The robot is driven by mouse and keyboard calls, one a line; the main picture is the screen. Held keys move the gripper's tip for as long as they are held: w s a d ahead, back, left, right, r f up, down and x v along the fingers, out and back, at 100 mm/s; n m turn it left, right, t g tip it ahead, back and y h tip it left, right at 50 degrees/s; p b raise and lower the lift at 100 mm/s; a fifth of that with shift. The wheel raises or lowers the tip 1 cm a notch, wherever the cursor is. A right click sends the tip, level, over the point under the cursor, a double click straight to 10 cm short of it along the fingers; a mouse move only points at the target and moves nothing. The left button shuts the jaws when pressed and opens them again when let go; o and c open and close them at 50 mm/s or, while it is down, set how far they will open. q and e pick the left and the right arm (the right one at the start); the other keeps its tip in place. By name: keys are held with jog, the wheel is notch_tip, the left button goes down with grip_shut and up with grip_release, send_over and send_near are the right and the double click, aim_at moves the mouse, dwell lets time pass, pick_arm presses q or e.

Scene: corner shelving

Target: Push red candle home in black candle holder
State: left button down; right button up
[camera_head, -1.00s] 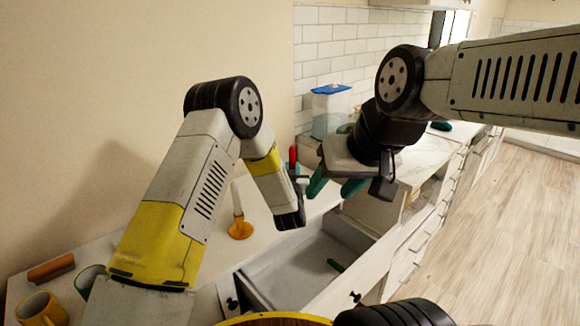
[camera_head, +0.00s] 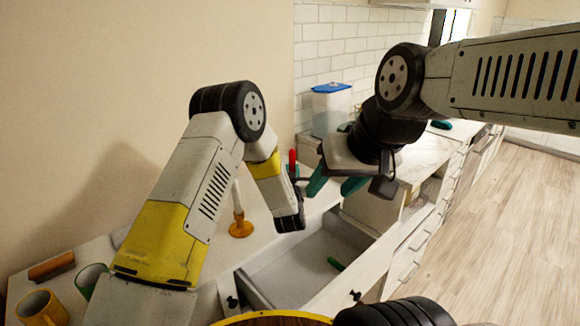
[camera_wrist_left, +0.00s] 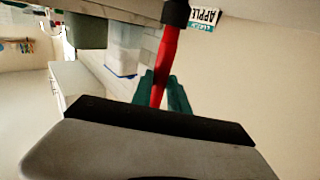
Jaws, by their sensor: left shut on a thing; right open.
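The red candle (camera_wrist_left: 165,65) is gripped between the teal fingers of my left gripper (camera_wrist_left: 163,92). In the left wrist view its far end meets the black candle holder (camera_wrist_left: 176,13), cut off by the top edge; how deep it sits cannot be told. In the head view the red candle (camera_head: 292,156) stands roughly upright behind my left wrist, with my left gripper (camera_head: 298,177) mostly hidden around it. The black holder cannot be made out there. My right gripper (camera_head: 337,186) is open and empty, just right of my left gripper.
A white candle (camera_head: 237,195) stands in an orange holder (camera_head: 240,229) left of my left wrist. An open drawer (camera_head: 300,268) holding a green item lies below. A yellow mug (camera_head: 42,308) and a green mug (camera_head: 89,281) stand at left. A blue-lidded container (camera_head: 330,110) stands behind.

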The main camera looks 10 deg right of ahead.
pick_arm(q)
jog(key=shift+f, duration=0.85)
jog(key=c, duration=1.2)
grip_release()
jog(key=s, duration=0.5)
jog(key=s+a, duration=0.1)
jog(key=s, duration=0.1)
jog(key=shift+s, duration=0.3)
